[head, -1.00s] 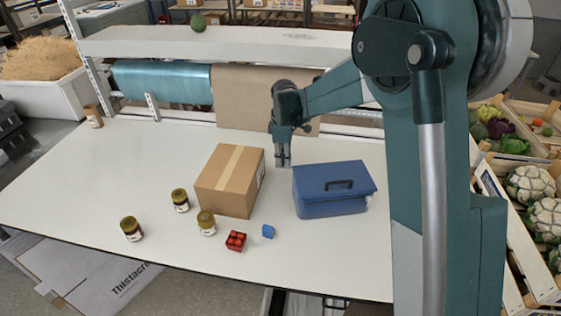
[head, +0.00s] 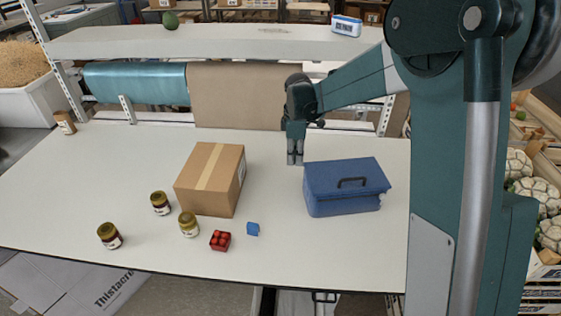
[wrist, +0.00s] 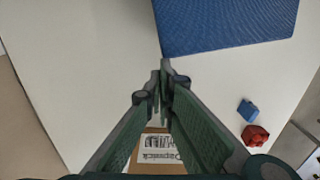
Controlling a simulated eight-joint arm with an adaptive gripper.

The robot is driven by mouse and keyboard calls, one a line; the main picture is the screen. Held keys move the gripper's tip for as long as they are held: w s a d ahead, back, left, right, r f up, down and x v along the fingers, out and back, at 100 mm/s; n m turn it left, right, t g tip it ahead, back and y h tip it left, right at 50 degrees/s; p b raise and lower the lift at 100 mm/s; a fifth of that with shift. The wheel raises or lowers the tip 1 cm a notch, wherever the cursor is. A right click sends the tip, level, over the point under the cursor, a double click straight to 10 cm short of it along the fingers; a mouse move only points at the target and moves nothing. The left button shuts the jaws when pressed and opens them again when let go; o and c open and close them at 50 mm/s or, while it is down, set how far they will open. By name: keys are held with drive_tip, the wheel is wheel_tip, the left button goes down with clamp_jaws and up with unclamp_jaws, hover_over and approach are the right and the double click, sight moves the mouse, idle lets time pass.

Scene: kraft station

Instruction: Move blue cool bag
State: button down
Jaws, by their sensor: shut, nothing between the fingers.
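The blue cool bag (head: 340,192) stands on the white table, right of the cardboard box in the head view. It has a dark handle on its lid. In the wrist view the bag (wrist: 225,22) fills the top middle and right, its lower left corner near my fingertips. My gripper (head: 295,160) is shut and empty, pointing down just left of the bag's back left corner. In the wrist view my gripper's fingertips (wrist: 161,75) meet in the middle, apart from the bag as far as I can tell.
A cardboard box (head: 212,180) stands left of the gripper. Several jars (head: 188,225), a red punnet (head: 220,240) and a small blue block (head: 252,229) are near the front. A shelf (head: 240,40) runs behind.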

sight(315, 162)
drive_tip(key=d+b, duration=0.1)
drive_tip(key=d, duration=0.8)
drive_tip(key=shift+a, duration=0.2)
drive_tip(key=shift+a+b, duration=0.3)
drive_tip(key=shift+a, duration=0.3)
drive_tip(key=a, duration=0.2)
drive_tip(key=shift+a+r, duration=0.3)
drive_tip(key=shift+r, duration=0.05)
wheel_tip(315, 162, up, 9)
drive_tip(key=shift+r, duration=0.2)
drive_tip(key=shift+d, duration=0.15)
